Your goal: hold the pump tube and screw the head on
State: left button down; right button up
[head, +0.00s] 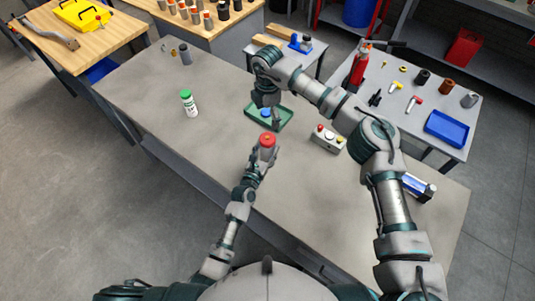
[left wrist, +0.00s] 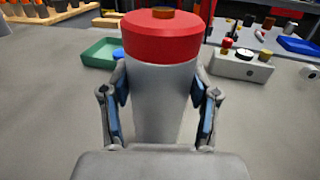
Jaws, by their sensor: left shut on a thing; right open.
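My left gripper (head: 262,164) is shut on the pump tube (left wrist: 158,100), a grey cylinder held upright above the table's front part. A red collar with a small brown disc on top covers the tube's upper end; it also shows in the head view (head: 267,140). A green tray (head: 286,119) lies on the table beyond the tube. A small blue piece (head: 266,112) is in the tray; I cannot tell whether it is the pump head. My right gripper (head: 272,119) points down over the tray, open, close to the blue piece. Its fingertips are partly hard to make out.
A white bottle with a green cap (head: 189,103) stands left on the table. A grey button box (head: 328,139) is right of the tray. A side table (head: 440,98) holds a red extinguisher-like item (head: 359,68) and a blue bin (head: 446,128).

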pick_arm(q)
jog(key=shift+c, duration=1.1)
grip_release()
jog(key=shift+a, duration=0.1)
jog(key=v, duration=1.2)
jog(key=shift+f, duration=0.15)
